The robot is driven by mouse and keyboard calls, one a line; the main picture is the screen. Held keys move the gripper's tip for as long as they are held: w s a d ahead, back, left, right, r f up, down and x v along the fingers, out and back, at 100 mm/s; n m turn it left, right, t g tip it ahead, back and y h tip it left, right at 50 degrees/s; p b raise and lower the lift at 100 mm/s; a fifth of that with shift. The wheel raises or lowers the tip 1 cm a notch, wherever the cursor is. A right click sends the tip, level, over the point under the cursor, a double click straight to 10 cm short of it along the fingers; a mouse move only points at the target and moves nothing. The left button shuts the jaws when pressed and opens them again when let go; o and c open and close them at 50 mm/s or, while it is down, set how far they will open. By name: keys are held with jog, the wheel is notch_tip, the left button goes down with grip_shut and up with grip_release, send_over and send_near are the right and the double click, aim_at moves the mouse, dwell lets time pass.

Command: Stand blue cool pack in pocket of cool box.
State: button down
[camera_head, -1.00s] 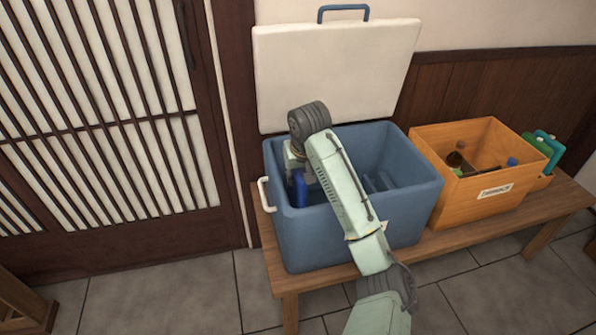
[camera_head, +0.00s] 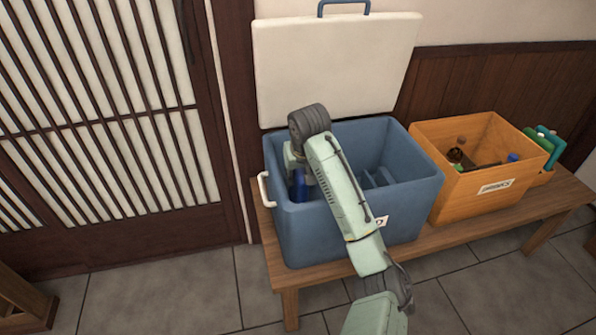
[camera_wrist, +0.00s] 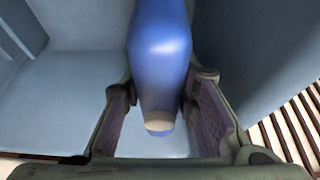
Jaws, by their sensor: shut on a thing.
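The blue cool box (camera_head: 350,235) stands open on a wooden bench, its white lid (camera_head: 335,70) raised behind it. My gripper (camera_head: 298,172) is inside the left part of the box, below the rim. It is shut on the blue cool pack (camera_head: 301,188), which shows dark and partly hidden in the head view. In the wrist view, the pack (camera_wrist: 160,55) lies between both finger pads and reaches away between the box's pale walls. Low dividers (camera_head: 377,180) show in the box right of my arm. Whether the pack touches the floor or a pocket wall I cannot tell.
An orange crate (camera_head: 465,208) with bottles and other items stands right of the box on the bench (camera_head: 440,240). A white handle (camera_head: 264,190) sticks out on the box's left side. A slatted door (camera_head: 100,130) is at the left. My arm crosses the box's front rim.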

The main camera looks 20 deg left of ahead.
dwell(0.3)
jog(key=shift+f+b, duration=0.35)
jog(key=shift+f, duration=0.65)
jog(key=shift+f, duration=0.75)
jog(key=c, duration=1.2)
grip_release()
